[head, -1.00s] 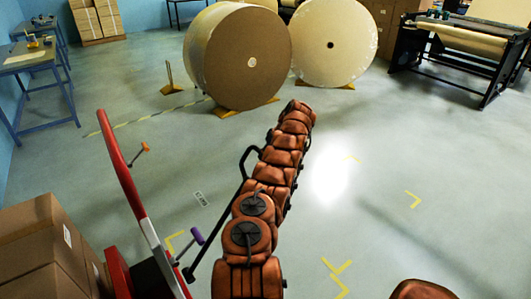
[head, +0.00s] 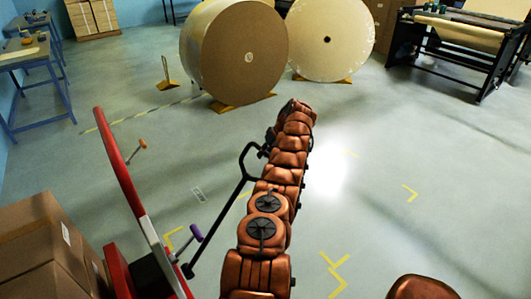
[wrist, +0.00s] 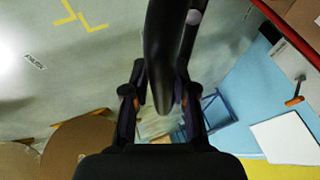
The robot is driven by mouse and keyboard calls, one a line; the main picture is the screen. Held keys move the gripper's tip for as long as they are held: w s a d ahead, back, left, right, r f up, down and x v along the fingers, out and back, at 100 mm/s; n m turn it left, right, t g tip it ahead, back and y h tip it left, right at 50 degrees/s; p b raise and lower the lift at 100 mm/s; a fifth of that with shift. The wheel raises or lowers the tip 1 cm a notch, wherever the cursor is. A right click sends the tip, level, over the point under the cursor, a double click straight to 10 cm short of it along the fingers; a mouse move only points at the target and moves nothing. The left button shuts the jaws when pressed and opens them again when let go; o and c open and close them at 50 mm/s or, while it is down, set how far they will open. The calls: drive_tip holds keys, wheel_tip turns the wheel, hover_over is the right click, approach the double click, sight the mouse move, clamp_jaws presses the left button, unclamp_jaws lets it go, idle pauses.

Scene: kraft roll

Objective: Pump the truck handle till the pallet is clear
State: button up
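The truck handle (head: 219,211) is a black bar with a loop at its top, leaning up to the right from the truck's base in the head view. In the wrist view the dark handle (wrist: 164,50) runs between the fingers of my gripper (wrist: 160,80). The fingers are closed against its sides. In the head view my arm hides most of the gripper.
Two large paper rolls (head: 235,55) stand on yellow chocks at the back. A black-framed machine (head: 445,50) is at the upper right, and blue tables (head: 30,58) at the upper left. Open floor with yellow corner marks (head: 336,270) lies to the right.

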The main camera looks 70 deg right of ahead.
drive_tip(key=o, duration=0.3)
drive_tip(key=shift+d+r, duration=0.1)
drive_tip(key=shift+o, duration=0.2)
drive_tip(key=shift+s+d+r, duration=0.1)
drive_tip(key=shift+s+r, duration=0.1)
drive_tip(key=shift+s+r, duration=0.1)
drive_tip(key=shift+r, duration=0.15)
drive_tip(key=s+r, duration=0.1)
drive_tip(key=s, duration=1.1)
drive_tip(key=shift+s+d+r, duration=0.3)
drive_tip(key=shift+s+d, duration=0.05)
drive_tip(key=shift+d, duration=0.05)
drive_tip(key=shift+r, duration=0.1)
drive_tip(key=shift+d, duration=0.1)
